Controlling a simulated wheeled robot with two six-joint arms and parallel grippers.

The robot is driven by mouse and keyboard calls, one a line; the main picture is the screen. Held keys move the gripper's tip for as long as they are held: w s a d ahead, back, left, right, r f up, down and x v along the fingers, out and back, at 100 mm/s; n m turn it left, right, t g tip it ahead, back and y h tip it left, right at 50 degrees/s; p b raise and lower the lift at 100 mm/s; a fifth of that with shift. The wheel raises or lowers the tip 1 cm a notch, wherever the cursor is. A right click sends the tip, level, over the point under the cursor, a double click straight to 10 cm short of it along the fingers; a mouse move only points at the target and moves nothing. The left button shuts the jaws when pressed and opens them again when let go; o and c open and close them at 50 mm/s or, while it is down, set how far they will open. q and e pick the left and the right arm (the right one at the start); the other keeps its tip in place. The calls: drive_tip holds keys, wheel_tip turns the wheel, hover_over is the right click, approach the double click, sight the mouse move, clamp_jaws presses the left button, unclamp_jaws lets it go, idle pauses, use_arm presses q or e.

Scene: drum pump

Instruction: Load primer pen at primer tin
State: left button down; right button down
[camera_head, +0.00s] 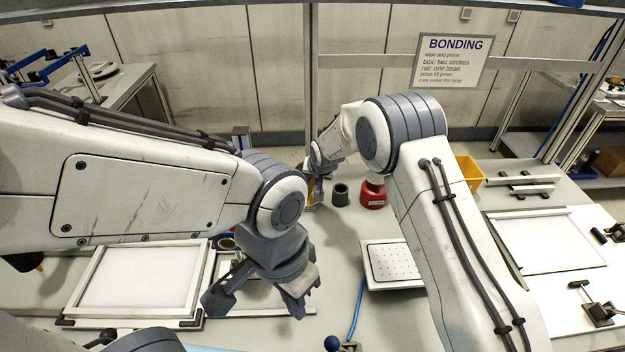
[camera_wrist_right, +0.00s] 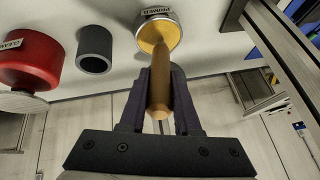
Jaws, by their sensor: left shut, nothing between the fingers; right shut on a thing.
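My right gripper (camera_wrist_right: 160,100) is shut on the primer pen (camera_wrist_right: 161,88), a tan-orange stick, in the right wrist view. The pen's far end lies over the open mouth of the primer tin (camera_wrist_right: 159,14), a silver tin with a PRIMER label and amber inside. I cannot tell how deep the tip is. In the head view my right gripper (camera_head: 316,188) is small, beyond the bench middle, and largely hides the tin and pen. My left gripper (camera_head: 258,303) is shut and empty, hanging above the bench near the white framed panel.
A dark grey cup (camera_head: 341,195) and a red cleaner tin (camera_head: 373,194) stand right of the right gripper. A yellow bin (camera_head: 468,172) is farther right. A perforated white tray (camera_head: 393,262) and a framed panel (camera_head: 135,280) lie nearer. A metal post (camera_head: 312,80) rises behind.

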drive_tip(key=shift+f+b, duration=0.5)
idle(1.6)
drive_tip(key=shift+r, duration=0.15)
drive_tip(key=shift+r+p, duration=1.9)
drive_tip(key=shift+r, duration=1.55)
drive_tip(key=shift+f, duration=0.15)
